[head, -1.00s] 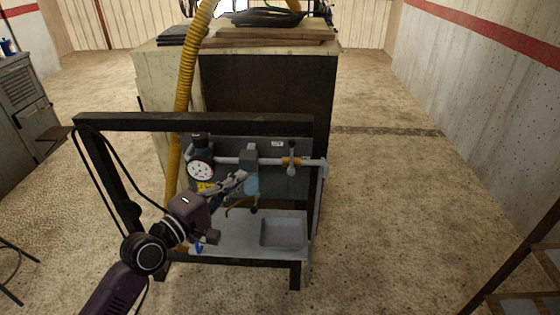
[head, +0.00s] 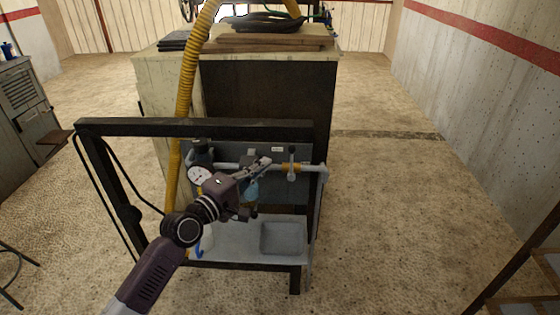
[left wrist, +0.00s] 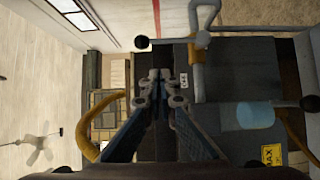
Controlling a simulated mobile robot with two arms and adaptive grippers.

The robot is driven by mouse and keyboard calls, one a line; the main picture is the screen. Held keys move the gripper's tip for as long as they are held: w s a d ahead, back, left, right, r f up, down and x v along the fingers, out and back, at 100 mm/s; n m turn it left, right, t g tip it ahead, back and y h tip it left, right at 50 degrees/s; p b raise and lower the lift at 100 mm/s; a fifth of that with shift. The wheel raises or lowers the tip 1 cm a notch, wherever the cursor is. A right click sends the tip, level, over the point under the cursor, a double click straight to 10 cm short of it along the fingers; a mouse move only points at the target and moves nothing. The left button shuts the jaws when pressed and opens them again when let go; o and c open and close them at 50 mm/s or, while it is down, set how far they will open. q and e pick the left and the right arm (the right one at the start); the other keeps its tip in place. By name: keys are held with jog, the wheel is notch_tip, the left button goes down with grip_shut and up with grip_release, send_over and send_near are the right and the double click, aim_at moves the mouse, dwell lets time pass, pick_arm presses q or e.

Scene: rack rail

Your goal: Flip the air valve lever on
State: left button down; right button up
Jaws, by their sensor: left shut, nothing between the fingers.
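The air valve sits on the grey pipe at the right of the rack, with an orange-brown body (head: 291,168). Its lever (head: 291,155) stands up from the pipe, roughly at right angles to it, with a dark ball at its tip. In the left wrist view the lever (left wrist: 170,42) runs sideways from the pipe to its black ball. My left gripper (head: 267,160) is shut and empty, just left of the lever in the head view. In the left wrist view its fingertips (left wrist: 160,75) are below the lever, seemingly apart from it. My right gripper is not in view.
A dark frame bar (head: 200,128) crosses above the panel. A grey tray (head: 283,239) is on the shelf below. A yellow hose (head: 187,95) runs behind.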

aim_at(292, 163)
pick_arm(q)
jog(key=d, duration=0.1)
jog(key=w+d+p, duration=0.1)
jog(key=d, duration=0.2)
jog(key=shift+w+d+p, duration=0.3)
jog(key=shift+w, duration=0.05)
